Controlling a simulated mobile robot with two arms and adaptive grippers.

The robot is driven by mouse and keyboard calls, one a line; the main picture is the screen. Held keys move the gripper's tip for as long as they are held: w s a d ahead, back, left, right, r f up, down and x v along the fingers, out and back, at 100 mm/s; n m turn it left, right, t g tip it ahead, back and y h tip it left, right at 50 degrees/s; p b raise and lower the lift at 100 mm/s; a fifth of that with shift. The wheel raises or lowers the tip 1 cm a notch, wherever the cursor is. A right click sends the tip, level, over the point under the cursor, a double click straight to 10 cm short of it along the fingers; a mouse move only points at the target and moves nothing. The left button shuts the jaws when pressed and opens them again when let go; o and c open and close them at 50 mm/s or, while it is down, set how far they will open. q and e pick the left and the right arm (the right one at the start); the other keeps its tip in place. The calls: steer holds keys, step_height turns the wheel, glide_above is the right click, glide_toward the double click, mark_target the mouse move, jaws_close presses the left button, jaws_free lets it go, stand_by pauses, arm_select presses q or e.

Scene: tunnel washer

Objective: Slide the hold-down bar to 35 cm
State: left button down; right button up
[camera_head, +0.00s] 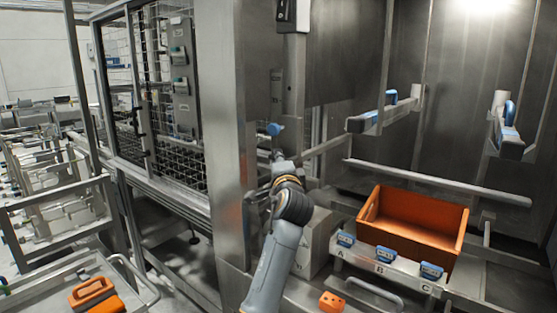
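A long pale horizontal bar (440,183) runs across the station above and behind the orange crate; it looks like the hold-down bar. I cannot read any scale on it. My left arm comes up from the bottom middle. Its gripper (277,156) is small and mostly hidden behind my wrist, near the steel post and just below a blue knob (273,129). I cannot tell whether its fingers are open or shut, or whether it touches anything. It is left of the pale bar and apart from it. My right gripper is not in view.
An orange crate (458,248) stands behind a ledge with blue clamps marked A, B and C. Two rails with blue handles, the left rail (375,118) and the right rail (507,146), stick out above. A steel post (214,150) and mesh cage stand left. An orange block (331,302) lies in front.

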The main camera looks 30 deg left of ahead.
mark_target(278, 126)
arm_select(q)
steer(key=shift+r, duration=0.1)
step_height(278, 126, up, 11)
steer(key=p, duration=0.8)
steer(key=shift+s, duration=0.1)
steer(key=c, duration=1.7)
jaws_free()
steer(key=shift+o, duration=0.2)
steer(key=shift+s+d+f, duration=0.3)
steer(key=shift+d+f, duration=0.05)
steer(key=shift+d, duration=0.05)
steer(key=v, duration=1.1)
